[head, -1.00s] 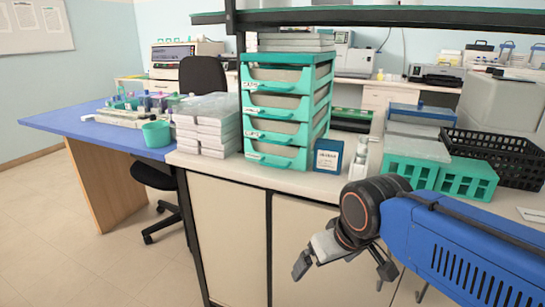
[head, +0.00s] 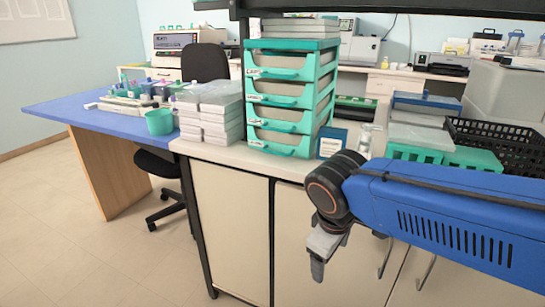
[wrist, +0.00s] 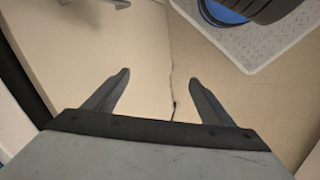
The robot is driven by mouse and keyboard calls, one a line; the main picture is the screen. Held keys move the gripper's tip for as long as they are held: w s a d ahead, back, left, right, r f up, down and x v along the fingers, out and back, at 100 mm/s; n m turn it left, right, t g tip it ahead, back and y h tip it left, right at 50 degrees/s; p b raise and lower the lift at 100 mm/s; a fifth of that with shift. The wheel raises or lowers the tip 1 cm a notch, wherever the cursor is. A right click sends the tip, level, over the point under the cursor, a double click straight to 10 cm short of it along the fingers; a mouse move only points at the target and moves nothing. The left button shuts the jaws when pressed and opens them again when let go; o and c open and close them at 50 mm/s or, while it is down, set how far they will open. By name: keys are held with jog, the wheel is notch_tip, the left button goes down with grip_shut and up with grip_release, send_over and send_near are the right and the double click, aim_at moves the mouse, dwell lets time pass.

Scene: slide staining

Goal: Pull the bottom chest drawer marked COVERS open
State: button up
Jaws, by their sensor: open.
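The teal chest (head: 333,68) of stacked drawers stands on the bench top in the head view. Its bottom drawer (head: 281,141) is the lowest one, with a small white label at its left that is too small to read. The drawers look closed. My gripper (head: 318,268) hangs in front of the bench cabinet, below the bench top and to the right of the chest, apart from it. In the wrist view my gripper (wrist: 158,95) has its two fingers spread with nothing between them. The chest is not in the wrist view.
White stacked boxes (head: 208,128) stand close left of the chest. A blue box (head: 331,142) and small white bottles (head: 364,140) stand close right. Teal racks (head: 473,158) and a black basket (head: 500,137) are farther right. A shelf (head: 400,10) runs above. The floor at left is open.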

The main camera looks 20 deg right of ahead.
jog(key=n+h, duration=0.2)
jog(key=n, duration=0.1)
jog(key=n+t+h, duration=0.9)
jog(key=n+t, duration=0.2)
jog(key=n, duration=0.7)
send_near(271, 165)
jog(key=s+a+r, duration=0.3)
jog(key=s+a, duration=0.2)
jog(key=shift+f+x, duration=0.15)
jog(key=shift+x, duration=2.7)
jog(key=shift+f+x, duration=0.2)
jog(key=shift+x, duration=2.65)
jog(key=shift+f+x, duration=0.15)
jog(key=shift+x, duration=2.7)
jog(key=shift+d, duration=0.1)
jog(key=c, duration=1.2)
